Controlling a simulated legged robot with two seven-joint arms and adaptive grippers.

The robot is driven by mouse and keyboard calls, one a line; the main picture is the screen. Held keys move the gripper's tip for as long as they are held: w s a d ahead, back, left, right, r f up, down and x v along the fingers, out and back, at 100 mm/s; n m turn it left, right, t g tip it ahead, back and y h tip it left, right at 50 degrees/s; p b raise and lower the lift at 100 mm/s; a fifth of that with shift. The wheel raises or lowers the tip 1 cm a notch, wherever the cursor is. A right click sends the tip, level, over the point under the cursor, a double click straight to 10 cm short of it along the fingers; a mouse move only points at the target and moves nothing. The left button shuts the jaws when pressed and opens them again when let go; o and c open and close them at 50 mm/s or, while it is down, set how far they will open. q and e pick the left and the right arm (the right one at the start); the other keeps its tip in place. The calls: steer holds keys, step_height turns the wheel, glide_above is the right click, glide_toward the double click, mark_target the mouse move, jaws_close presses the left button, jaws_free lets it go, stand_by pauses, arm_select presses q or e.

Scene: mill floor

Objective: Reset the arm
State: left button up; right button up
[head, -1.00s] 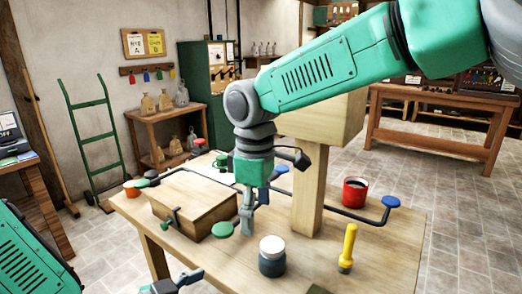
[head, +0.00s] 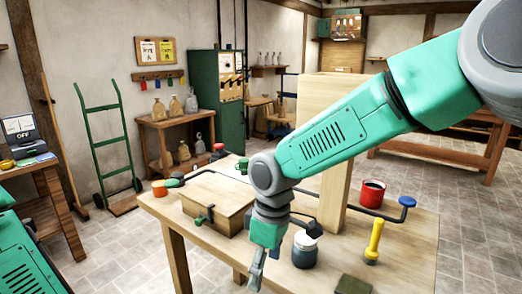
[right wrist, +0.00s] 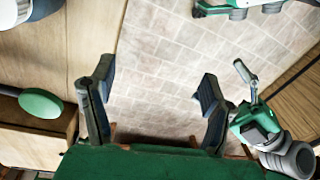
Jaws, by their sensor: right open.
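My right arm reaches in from the upper right of the head view. Its gripper (head: 262,272) points down at the front edge of the wooden table (head: 402,250), left of a jar with a white lid (head: 305,250). In the right wrist view the jaws (right wrist: 155,85) are spread wide with only tiled floor between them. The table edge lies to their left. My left arm shows at the lower left of the head view, its gripper out of that picture. A green and grey gripper, apparently my left one (right wrist: 252,118), shows at the right of the wrist view; its jaw state is unclear.
A wooden post (head: 333,190) rises behind my arm. A green hand truck (head: 127,140) stands left. Floor in front is clear.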

arm_select(q)
steer(key=s+a+f+n+g+y, duration=0.4)
steer(key=s+a+f, duration=0.3)
steer(key=s+f, duration=0.45)
arm_select(e)
steer(key=s+d+f+m, duration=0.2)
steer(key=s+d+f, duration=0.25)
steer(key=f, duration=0.25)
steer(key=s+d+f+m+y, duration=0.1)
steer(key=s+d+f+m, duration=0.1)
steer(key=s+d+f, duration=0.4)
steer(key=s+d+f+m, duration=0.2)
steer(key=s+f, duration=0.2)
steer(key=f, duration=0.4)
arm_select(q)
steer(key=s+a+f+n+g+y, duration=0.2)
steer(key=s+a+f+n+y, duration=0.1)
steer(key=s+a, duration=0.5)
steer(key=shift+s+a+f+n+g+y, duration=0.35)
steer(key=shift+a+f+y, duration=0.2)
steer(key=shift+a+y, duration=0.4)
arm_select(e)
steer(key=s+d+f+m+h, duration=0.1)
steer(key=s+d+f+m, duration=0.1)
steer(key=s+d, duration=0.5)
steer(key=s+d+f+m+t+h, duration=0.1)
steer(key=s+d+m, duration=0.3)
steer(key=s+d, duration=0.4)
steer(key=shift+f, duration=0.45)
